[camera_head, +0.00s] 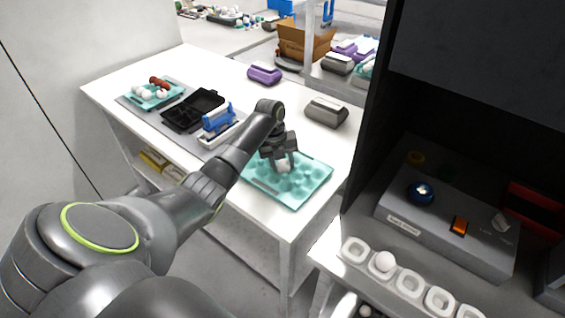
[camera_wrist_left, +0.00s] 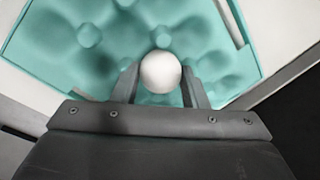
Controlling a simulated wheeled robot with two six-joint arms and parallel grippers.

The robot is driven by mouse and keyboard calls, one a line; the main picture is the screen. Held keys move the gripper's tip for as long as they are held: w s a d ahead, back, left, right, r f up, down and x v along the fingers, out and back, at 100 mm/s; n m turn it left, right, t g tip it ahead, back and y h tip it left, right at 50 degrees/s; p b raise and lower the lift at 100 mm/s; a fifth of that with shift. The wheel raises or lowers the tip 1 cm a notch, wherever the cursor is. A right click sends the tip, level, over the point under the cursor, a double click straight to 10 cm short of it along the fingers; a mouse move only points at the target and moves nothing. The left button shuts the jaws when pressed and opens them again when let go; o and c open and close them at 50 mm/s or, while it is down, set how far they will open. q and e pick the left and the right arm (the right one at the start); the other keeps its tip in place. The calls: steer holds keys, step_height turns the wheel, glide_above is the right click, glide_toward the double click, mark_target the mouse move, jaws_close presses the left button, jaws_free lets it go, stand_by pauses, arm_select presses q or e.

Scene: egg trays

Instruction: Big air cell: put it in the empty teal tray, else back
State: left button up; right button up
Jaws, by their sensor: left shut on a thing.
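A white egg (camera_head: 283,166) is between the fingers of my left gripper (camera_head: 281,163), low over the teal tray (camera_head: 308,191) on the white table. In the left wrist view the egg (camera_wrist_left: 160,72) sits between the two fingertips (camera_wrist_left: 161,84), which are shut on it. The teal tray (camera_wrist_left: 60,55) below has no other egg in the cups that show. I cannot tell whether the egg touches the tray. My right gripper is not in view.
Another teal tray (camera_head: 155,103) with white and brown eggs stands at the far left. An open black case (camera_head: 192,111), a blue device (camera_head: 217,118), and grey (camera_head: 326,112) and purple (camera_head: 264,74) cartons are nearby. A grey box (camera_head: 445,232) and a row of white cups (camera_head: 410,283) holding an egg are at right.

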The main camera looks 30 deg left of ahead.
arm_select(q)
steer(key=o, duration=0.7)
steer(key=shift+s+a+r, duration=0.35)
steer(key=shift+a+r, duration=0.05)
steer(key=shift+r, duration=2.45)
steer(key=shift+s+a+r, duration=0.35)
steer(key=shift+r, duration=2.55)
steer(key=shift+s+a+r, duration=0.35)
steer(key=shift+a+r, duration=0.05)
steer(key=shift+r, duration=2.45)
steer(key=shift+f, duration=0.1)
